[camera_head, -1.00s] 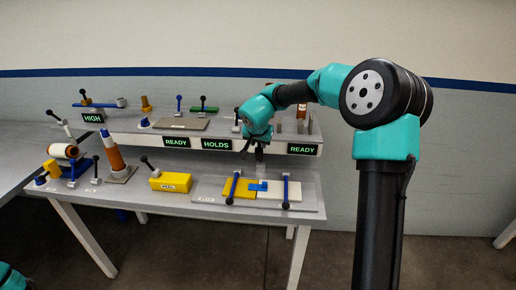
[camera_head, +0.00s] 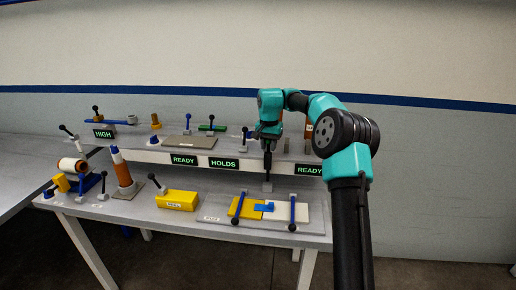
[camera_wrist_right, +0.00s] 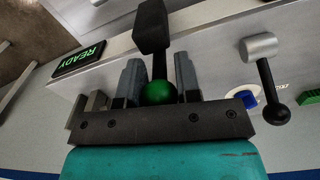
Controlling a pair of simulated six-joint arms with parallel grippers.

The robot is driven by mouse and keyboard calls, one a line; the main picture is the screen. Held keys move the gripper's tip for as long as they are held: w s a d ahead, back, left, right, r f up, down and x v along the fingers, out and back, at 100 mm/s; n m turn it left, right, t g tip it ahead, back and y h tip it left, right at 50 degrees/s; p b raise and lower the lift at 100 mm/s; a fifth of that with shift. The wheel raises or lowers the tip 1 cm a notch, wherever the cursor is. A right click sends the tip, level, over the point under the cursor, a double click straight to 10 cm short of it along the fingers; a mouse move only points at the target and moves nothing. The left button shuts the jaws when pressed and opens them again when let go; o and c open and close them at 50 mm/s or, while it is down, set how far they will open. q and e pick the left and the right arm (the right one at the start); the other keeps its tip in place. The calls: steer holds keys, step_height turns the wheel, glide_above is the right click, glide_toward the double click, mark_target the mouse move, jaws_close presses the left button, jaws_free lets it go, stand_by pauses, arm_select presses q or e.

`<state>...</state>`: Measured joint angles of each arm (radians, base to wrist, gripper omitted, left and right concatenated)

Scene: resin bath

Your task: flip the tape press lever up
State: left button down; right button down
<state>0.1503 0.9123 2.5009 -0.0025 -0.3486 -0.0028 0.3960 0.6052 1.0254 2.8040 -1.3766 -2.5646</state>
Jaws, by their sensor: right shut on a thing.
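Several black-knobbed levers stand on the bench; I cannot tell which is the tape press lever. One lever (camera_head: 157,181) leans behind a yellow box (camera_head: 177,201), and another (camera_head: 103,184) stands near the tape roll (camera_head: 71,164). My right gripper (camera_head: 267,148) is shut on a dark handle with a green ball, above the bench near the shelf's front edge. In the right wrist view, the green ball (camera_wrist_right: 158,92) sits between the fingers, with a black block (camera_wrist_right: 151,26) beyond it. My left gripper is not in view.
A plate (camera_head: 212,210) with yellow and white pieces and two blue bars lies at front right. An orange-and-white cone-like bottle (camera_head: 121,170) stands at left. The raised shelf (camera_head: 140,155) bears more levers and lit signs.

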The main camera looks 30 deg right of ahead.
steer(key=shift+w+d, duration=0.1)
steer(key=shift+w, duration=0.05)
stand_by(0.3)
steer(key=c, duration=1.1)
jaws_free()
steer(key=shift+f, duration=0.1)
